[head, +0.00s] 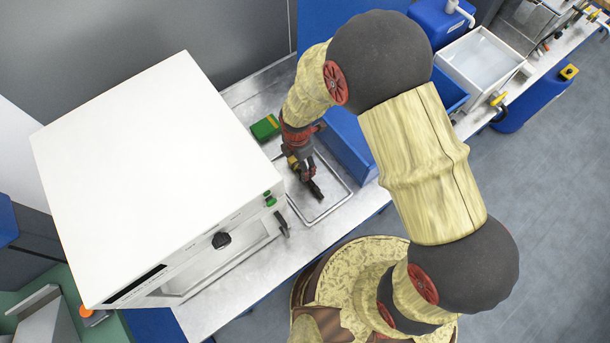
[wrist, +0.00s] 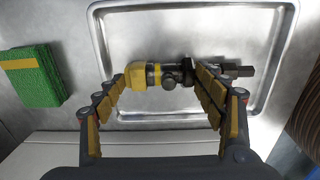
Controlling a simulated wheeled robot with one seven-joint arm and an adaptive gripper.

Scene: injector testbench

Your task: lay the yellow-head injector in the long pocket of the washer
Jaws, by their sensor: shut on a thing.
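My gripper (head: 302,170) is over the shallow metal tray (head: 336,207) on the bench. In the wrist view my gripper (wrist: 160,80) is shut on the yellow-head injector (wrist: 172,76), with the fingers on either side of it. The injector's yellow head is at the left and its dark body and tip point right. It also shows in the head view as a dark tip (head: 316,189) below the fingers. Whether it touches the tray I cannot tell. No long pocket can be made out, and which fixture is the washer is not clear.
A large white cabinet (head: 150,170) stands close left of my gripper. A green and yellow pad (head: 265,127) lies behind the tray, also in the wrist view (wrist: 30,76). A blue bin (head: 350,145) stands right of the tray. A white open basin (head: 480,60) is farther right.

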